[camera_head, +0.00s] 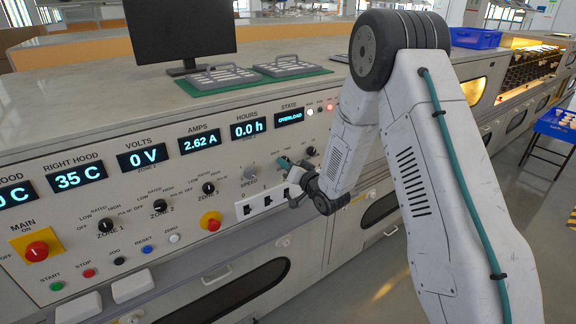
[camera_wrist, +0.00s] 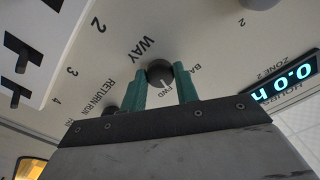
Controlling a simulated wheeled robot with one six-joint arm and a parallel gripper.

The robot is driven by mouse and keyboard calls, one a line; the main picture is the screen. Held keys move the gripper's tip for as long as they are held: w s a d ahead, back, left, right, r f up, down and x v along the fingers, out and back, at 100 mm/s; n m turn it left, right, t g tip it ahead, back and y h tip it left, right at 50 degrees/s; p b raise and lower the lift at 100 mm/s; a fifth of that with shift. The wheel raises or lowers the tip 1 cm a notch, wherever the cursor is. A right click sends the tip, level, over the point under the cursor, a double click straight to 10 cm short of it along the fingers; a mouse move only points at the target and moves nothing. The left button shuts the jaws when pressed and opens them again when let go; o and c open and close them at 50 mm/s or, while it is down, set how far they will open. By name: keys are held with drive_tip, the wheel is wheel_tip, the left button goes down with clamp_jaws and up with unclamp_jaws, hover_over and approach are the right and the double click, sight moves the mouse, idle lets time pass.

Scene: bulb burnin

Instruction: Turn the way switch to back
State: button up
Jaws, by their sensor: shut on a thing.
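The way switch (camera_wrist: 160,72) is a dark round knob on the cream panel, under the WAY label in the wrist view. My gripper (camera_wrist: 163,82) has its two teal fingers on either side of the knob, shut on it. The FWD label shows between the fingers beside the knob. The BACK label is partly hidden by the right finger. I cannot clearly tell where the knob's pointer stands. In the head view my gripper (camera_head: 284,162) is at the panel, right of the SPEED knob (camera_head: 250,172), and hides the way switch.
A RETURN RUN knob (camera_head: 310,151) is close on the right. A white plate with several black switches (camera_head: 267,201) lies just below my gripper. A red stop button (camera_head: 210,221) is lower left. The STATE display (camera_head: 290,117) reads OVERLOAD.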

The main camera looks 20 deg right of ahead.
drive_tip(key=n, duration=0.8)
drive_tip(key=shift+n, duration=0.6)
drive_tip(key=o, duration=1)
drive_tip(key=shift+d, duration=0.1)
drive_tip(key=v, duration=0.7)
drive_tip(key=shift+s, duration=0.35)
drive_tip(key=shift+d, duration=0.1)
